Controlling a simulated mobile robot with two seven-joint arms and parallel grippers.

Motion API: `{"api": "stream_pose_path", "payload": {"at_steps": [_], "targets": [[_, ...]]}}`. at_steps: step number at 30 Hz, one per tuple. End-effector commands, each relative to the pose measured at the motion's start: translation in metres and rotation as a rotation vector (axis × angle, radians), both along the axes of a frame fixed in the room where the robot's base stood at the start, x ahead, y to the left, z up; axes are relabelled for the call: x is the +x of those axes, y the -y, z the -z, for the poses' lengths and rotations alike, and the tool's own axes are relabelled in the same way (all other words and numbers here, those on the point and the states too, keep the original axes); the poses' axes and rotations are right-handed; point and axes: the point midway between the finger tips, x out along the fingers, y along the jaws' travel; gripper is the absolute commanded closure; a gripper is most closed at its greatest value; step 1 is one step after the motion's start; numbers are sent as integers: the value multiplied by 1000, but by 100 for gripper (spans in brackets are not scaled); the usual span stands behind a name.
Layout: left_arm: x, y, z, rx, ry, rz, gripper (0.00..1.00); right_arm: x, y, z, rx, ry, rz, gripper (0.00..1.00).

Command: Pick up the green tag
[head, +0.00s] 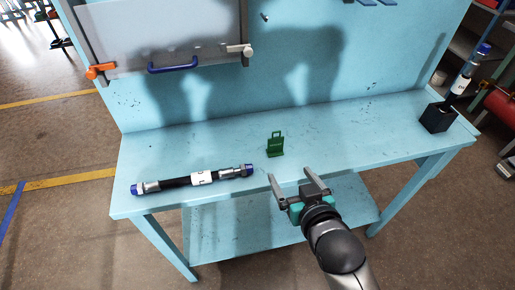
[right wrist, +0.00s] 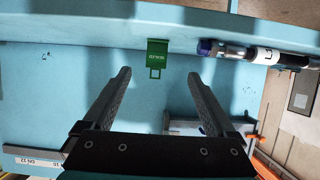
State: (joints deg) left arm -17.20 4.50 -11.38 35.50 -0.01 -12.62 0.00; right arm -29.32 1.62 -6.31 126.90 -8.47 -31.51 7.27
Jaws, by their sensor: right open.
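The green tag (head: 275,146), a small flat piece with a loop handle on top, stands upright on the light blue workbench (head: 340,137), near its middle. In the right wrist view the green tag (right wrist: 157,56) appears loop down, beyond and between the fingertips. My right gripper (head: 289,174) is open and empty, near the bench's front edge, short of the tag and a little right of it. Its two fingers also show in the right wrist view (right wrist: 158,75), spread apart and not touching the tag. My left gripper is not in view.
A black hose with blue end caps (head: 200,179) lies left of the tag. A black holder (head: 436,117) with another hose (head: 467,72) upright stands at the bench's right end. The back panel (head: 300,70) rises behind. The bench right of the tag is clear.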

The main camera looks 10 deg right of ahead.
Motion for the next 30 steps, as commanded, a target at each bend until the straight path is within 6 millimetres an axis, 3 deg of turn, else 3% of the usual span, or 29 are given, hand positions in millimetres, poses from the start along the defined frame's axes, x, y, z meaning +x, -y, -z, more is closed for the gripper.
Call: {"api": "stream_pose_path", "payload": {"at_steps": [5, 21, 30], "targets": [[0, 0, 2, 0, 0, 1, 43, 7, 2, -10, 1, 24, 7, 9], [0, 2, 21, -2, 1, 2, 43, 81, -1, 22, 2, 22, 5, 9], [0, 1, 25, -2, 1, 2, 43, 97, -1, 27, 2, 22, 5, 9]]}}
